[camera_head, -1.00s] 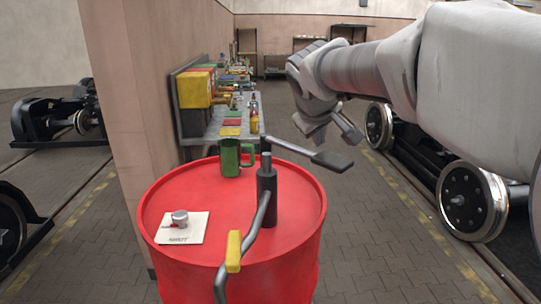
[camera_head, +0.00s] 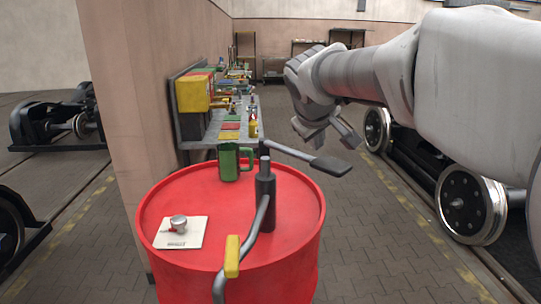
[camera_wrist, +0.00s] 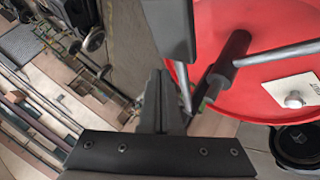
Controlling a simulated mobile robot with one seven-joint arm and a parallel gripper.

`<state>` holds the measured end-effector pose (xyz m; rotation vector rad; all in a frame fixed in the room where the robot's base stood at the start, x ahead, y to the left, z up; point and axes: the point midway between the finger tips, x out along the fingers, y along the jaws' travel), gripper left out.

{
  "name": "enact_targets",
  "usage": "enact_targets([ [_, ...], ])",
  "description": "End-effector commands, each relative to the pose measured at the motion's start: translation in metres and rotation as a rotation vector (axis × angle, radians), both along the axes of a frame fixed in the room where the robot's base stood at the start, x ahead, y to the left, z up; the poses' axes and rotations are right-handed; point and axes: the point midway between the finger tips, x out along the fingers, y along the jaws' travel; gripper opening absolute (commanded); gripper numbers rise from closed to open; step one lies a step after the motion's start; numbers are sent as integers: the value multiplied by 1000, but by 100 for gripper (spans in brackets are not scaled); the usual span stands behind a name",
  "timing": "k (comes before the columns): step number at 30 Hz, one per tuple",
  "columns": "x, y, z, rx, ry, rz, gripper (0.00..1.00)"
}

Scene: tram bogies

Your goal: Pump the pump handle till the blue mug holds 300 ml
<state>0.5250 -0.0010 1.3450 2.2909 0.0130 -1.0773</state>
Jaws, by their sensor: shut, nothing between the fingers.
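The pump (camera_head: 265,200) stands upright on the red drum (camera_head: 180,205). Its pump handle (camera_head: 328,166) slopes down to the right and ends in a dark flat paddle. My gripper (camera_head: 341,139) is shut and empty, just above the paddle in the head view; I cannot tell if they touch. In the wrist view my gripper's fingers (camera_wrist: 163,105) are together, with a grey bar, likely the handle (camera_wrist: 170,30), close to them. I see no blue mug. A green mug (camera_head: 229,164) stands on the drum behind the pump. No fill level shows.
A bent pipe with a yellow sleeve (camera_head: 232,256) runs from the pump toward the front. A cluttered bench (camera_head: 198,135) stands behind, and wheelsets (camera_head: 470,204) stand at right.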

Motion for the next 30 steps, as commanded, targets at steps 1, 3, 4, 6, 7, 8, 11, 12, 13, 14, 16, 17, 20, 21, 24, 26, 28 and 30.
enact_targets([
  [1,0,0,0,0,0,0,0],
  [3,0,0,0,0,0,0,0],
  [4,0,0,0,0,0,0,0],
  [6,0,0,0,0,0,0,0],
  [7,0,0,0,0,0,0,0],
  [8,0,0,0,0,0,0,0],
  [11,0,0,0,0,0,0,0],
  [12,0,0,0,0,0,0,0],
  [13,0,0,0,0,0,0,0],
  [14,0,0,0,0,0,0,0],
  [16,0,0,0,0,0,0,0],
  [17,0,0,0,0,0,0,0],
  [20,0,0,0,0,0,0,0],
  [21,0,0,0,0,0,0,0],
  [24,0,0,0,0,0,0,0],
  [26,0,0,-2,0,0,0,0],
  [28,0,0,-4,0,0,0,0],
  [30,0,0,-7,0,0,0,0],
])
